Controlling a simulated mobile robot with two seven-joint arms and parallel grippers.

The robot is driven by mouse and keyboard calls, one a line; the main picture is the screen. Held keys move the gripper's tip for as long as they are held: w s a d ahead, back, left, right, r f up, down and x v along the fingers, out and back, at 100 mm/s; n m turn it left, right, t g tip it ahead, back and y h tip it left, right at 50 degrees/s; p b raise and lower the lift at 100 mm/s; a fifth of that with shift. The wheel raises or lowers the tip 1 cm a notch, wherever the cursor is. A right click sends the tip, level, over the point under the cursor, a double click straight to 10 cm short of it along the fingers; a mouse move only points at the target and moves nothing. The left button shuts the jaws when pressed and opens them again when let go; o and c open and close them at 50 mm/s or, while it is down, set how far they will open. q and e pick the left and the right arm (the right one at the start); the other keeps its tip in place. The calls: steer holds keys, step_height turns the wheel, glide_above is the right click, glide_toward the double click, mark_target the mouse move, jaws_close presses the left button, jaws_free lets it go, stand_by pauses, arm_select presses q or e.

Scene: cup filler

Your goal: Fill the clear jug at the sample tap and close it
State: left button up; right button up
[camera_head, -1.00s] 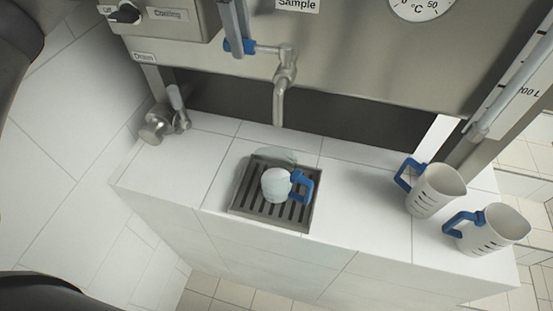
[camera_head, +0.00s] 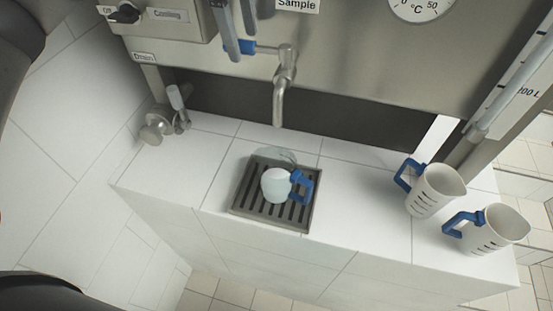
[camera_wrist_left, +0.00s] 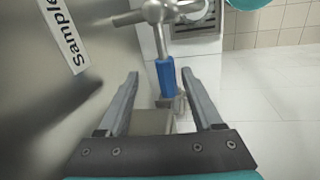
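The clear jug (camera_head: 277,187) stands on the drain grate (camera_head: 240,205), with its blue handle to the right. Its lower part looks pale and filled, and its upper part is see-through. The sample tap (camera_head: 285,75) hangs above and behind it, and no stream shows at its spout. My left gripper (camera_head: 237,48) is at the tap's blue lever. In the left wrist view, the blue lever (camera_wrist_left: 166,78) lies between and just beyond the spread fingers of my left gripper (camera_wrist_left: 160,75), with gaps on both sides. My right gripper is not in view.
Two white jugs with blue handles (camera_head: 436,190) (camera_head: 500,230) stand at the right of the tiled ledge. A drain valve (camera_head: 160,125) is at the left. The steel tank front (camera_head: 350,50) rises close behind the tap. The ledge between grate and white jugs is clear.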

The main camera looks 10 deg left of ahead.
arm_select(q)
steer(key=shift+r, duration=0.1)
steer(key=p+v, duration=0.1)
steer(key=v, duration=1.4)
steer(key=shift+p, duration=0.4)
stand_by(1.1)
